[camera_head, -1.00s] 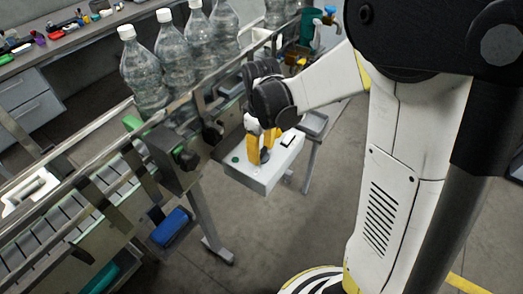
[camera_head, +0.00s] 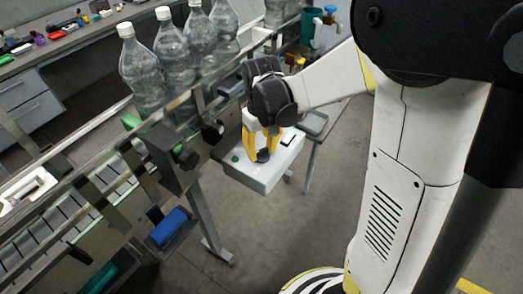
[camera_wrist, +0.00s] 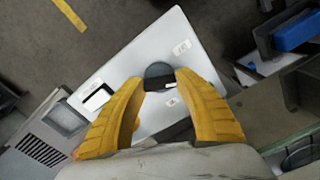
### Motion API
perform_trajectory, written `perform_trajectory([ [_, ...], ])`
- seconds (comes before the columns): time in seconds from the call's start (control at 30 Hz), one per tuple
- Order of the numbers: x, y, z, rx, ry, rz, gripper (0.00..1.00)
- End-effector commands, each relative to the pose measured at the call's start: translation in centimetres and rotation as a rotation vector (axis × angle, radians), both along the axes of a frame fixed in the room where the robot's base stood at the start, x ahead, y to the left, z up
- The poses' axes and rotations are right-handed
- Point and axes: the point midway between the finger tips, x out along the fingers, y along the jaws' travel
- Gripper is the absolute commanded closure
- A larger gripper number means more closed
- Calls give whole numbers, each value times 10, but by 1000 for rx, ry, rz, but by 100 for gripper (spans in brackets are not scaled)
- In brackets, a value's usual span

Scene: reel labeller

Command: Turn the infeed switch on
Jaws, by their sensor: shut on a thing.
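A white control box (camera_head: 258,179) stands below the conveyor in the head view, and its top (camera_wrist: 190,35) fills the middle of the wrist view. A dark rotary knob (camera_wrist: 158,71) with a small pale mark sits on it. My gripper (camera_head: 261,156) reaches down from above. Its yellow fingers (camera_wrist: 158,82) are shut on the dark knob, one on each side, and partly hide it. The labels are too small to read, so I cannot tell which control is named infeed.
A conveyor with metal rails (camera_head: 60,205) runs beside the box, carrying several clear bottles (camera_head: 142,75). A blue part (camera_head: 170,227) hangs below it. A grey tray (camera_head: 314,123) is just beyond the box. The floor (camera_head: 285,225) in front is clear.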

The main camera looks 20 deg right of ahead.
Motion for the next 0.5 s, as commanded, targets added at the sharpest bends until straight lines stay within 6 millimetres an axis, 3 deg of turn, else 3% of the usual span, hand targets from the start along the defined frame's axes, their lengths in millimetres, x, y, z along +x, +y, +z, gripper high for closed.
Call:
perform_trajectory([
  [0.5, 0, 0, -1, 0, 1, -490, 91],
])
